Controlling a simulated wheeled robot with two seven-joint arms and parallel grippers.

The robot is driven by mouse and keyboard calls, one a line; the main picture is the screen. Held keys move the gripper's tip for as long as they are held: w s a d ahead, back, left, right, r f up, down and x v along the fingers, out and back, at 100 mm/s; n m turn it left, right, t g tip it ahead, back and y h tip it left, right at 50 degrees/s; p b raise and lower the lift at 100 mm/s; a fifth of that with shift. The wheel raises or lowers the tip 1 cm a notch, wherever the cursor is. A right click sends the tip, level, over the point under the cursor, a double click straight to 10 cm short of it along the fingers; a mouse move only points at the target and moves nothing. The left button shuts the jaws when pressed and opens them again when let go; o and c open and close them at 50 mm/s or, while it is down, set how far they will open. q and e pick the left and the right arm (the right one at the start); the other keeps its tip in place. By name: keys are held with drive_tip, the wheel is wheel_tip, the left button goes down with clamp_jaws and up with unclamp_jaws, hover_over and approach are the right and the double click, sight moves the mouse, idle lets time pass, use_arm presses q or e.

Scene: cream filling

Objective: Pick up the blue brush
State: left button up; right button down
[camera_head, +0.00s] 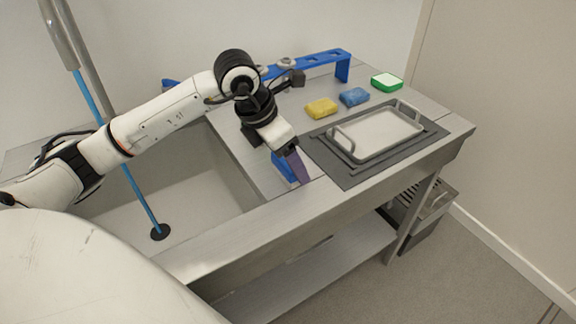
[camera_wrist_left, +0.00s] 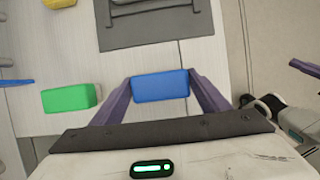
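The blue brush (camera_head: 284,167) shows as a blue block on the counter close to the sink's edge, partly covered by my left gripper (camera_head: 297,166) in the head view. In the left wrist view the blue brush (camera_wrist_left: 160,86) lies between the purple fingertips of my left gripper (camera_wrist_left: 161,76), one on each side and very near its ends. I cannot tell whether the fingers press on it. A purple finger that looks like part of my right gripper (camera_wrist_left: 306,68) shows at the right edge of the left wrist view; its opening cannot be seen.
A green block (camera_wrist_left: 68,98) lies beside the brush. A grey tray (camera_head: 343,153) stands on a dark mat (camera_head: 346,181). Yellow (camera_head: 320,108), blue (camera_head: 354,97) and green (camera_head: 387,82) sponges lie behind it. A blue rack (camera_head: 343,66) stands at the back. The sink (camera_head: 205,190) is left.

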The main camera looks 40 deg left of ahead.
use_arm(q)
drive_tip(key=c, duration=0.6)
drive_tip(key=shift+o, duration=0.2)
wheel_tip(320, 180, up, 10)
drive_tip(key=shift+r, duration=0.1)
